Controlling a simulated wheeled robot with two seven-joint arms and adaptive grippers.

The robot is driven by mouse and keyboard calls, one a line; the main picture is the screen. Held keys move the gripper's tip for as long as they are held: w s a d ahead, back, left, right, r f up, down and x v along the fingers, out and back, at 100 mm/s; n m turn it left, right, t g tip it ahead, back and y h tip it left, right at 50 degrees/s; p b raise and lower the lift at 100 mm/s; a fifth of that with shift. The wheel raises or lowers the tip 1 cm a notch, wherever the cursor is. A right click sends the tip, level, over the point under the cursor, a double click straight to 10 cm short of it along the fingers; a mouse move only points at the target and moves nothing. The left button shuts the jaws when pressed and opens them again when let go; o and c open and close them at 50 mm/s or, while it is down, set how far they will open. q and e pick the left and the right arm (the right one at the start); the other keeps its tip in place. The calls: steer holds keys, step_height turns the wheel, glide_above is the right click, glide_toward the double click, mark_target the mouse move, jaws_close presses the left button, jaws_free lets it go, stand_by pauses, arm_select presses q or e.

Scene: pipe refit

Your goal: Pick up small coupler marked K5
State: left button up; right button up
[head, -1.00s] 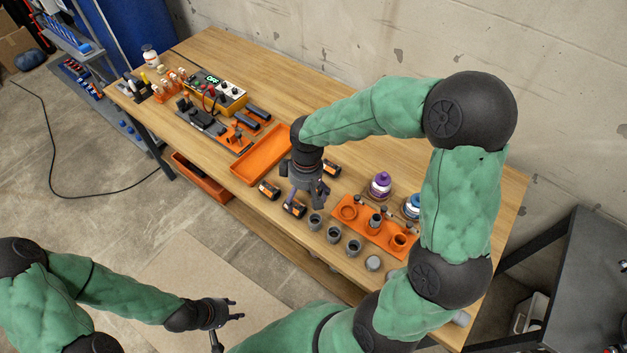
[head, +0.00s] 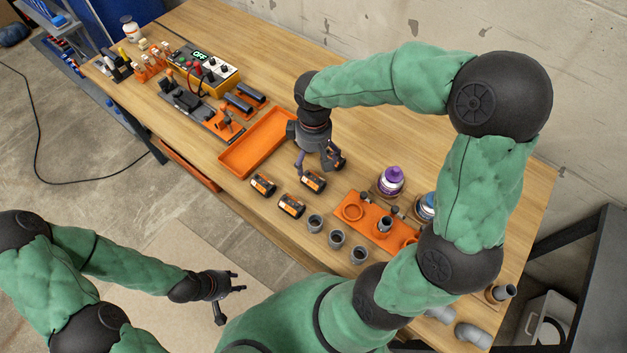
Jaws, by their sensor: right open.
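Several short dark cylinders with orange labels lie on the bench in the head view: one at the left (head: 263,184), one at the front (head: 291,205), one below my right gripper (head: 313,181) and one partly hidden behind its finger (head: 340,163). Their marks are too small to read, so I cannot tell which, if any, is K5. Grey open-topped cups (head: 336,239) stand in a row in front. My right gripper (head: 318,167) is open and empty, pointing down over the two rear cylinders. My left gripper (head: 231,303) is open and empty, off the bench's front side.
An orange tray (head: 232,162) lies left of my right gripper, empty. An orange fixture plate (head: 351,211), a purple-topped bottle (head: 391,181) and a blue-topped one stand to the right. A yellow meter (head: 222,82) and tools fill the far left. Bench behind the gripper is clear.

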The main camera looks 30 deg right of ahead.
mark_target(315, 176)
steer(key=shift+w+d+f+b, duration=0.1)
steer(key=shift+w+f+b, duration=0.05)
steer(key=shift+f, duration=0.25)
steer(key=shift+w+d+f+b, duration=0.1)
steer(key=shift+f+b, duration=0.05)
steer(key=shift+f, duration=0.2)
step_height(315, 176, down, 5)
steer(key=shift+f+b, duration=0.15)
steer(key=shift+b, duration=0.85)
steer(key=f+b, duration=0.2)
steer(key=f, duration=0.3)
steer(key=shift+d+b, duration=0.2)
steer(key=shift+b, duration=0.2)
steer(key=c, duration=1.3)
